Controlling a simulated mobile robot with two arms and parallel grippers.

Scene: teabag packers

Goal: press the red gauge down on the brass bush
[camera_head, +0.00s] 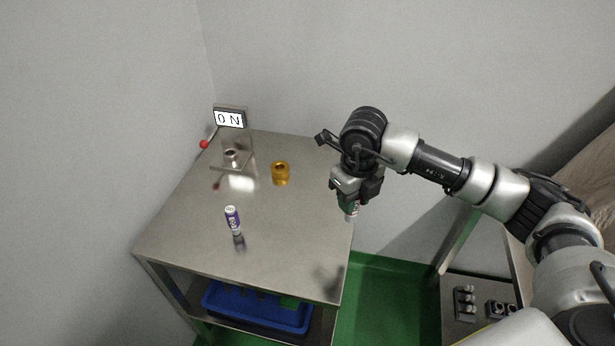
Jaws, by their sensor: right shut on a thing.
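The brass bush (281,174) stands upright on the steel table, right of the small press fixture. My right gripper (350,200) points down above the table's right edge, to the right of the bush and apart from it. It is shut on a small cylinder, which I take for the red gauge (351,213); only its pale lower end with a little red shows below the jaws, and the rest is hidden. My left gripper is not in view.
A purple and white cylinder (232,219) stands on the table (285,245) front left. A metal fixture (232,156) with a red-knobbed lever (204,144) stands at the back left, beside a display (229,118) reading 0 N. A blue bin (258,315) sits below.

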